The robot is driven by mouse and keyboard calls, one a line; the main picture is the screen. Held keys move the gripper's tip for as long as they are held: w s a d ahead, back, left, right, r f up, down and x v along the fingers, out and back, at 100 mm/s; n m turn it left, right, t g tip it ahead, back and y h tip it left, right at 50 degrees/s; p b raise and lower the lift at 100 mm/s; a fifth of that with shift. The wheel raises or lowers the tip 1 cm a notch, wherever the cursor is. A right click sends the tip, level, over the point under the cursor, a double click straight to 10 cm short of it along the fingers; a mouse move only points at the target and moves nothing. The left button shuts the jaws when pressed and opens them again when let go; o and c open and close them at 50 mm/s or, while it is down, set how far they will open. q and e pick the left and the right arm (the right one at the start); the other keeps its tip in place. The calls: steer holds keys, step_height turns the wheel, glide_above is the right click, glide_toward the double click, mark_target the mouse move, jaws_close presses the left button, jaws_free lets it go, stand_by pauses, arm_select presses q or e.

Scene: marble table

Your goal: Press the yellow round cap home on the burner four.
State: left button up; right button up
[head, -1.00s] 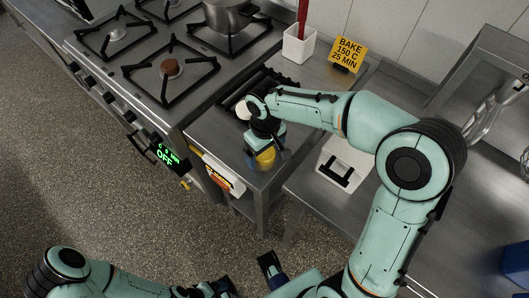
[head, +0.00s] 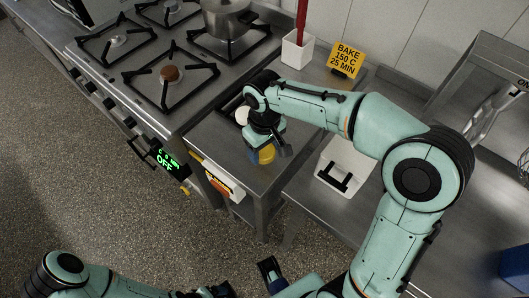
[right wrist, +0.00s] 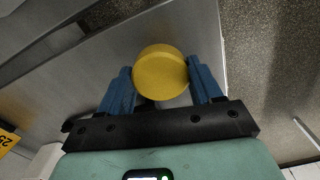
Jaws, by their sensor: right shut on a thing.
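The yellow round cap (head: 265,154) is in my right gripper (head: 263,149), over the steel counter right of the stove. In the right wrist view the yellow cap (right wrist: 160,72) sits between the two blue fingers of my right gripper (right wrist: 163,85), its flat face showing. It appears held above the counter, though the gap is hard to judge. A burner with a brown top (head: 169,73) and a bare-looking burner (head: 116,41) sit under black grates. I cannot tell which is burner four. My left gripper (head: 222,290) is low at the bottom edge, partly cut off; its fingers are unclear.
A pot (head: 226,20) stands on a back burner. A white holder with a red handle (head: 297,50), a yellow sign (head: 348,58) and a white container (head: 344,165) stand to the right. A white round piece (head: 242,116) is close beside my right wrist. Counter lies bare near the front edge.

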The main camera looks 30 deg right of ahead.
mark_target(264, 150)
step_height(264, 150, up, 16)
steer(key=p, duration=0.3)
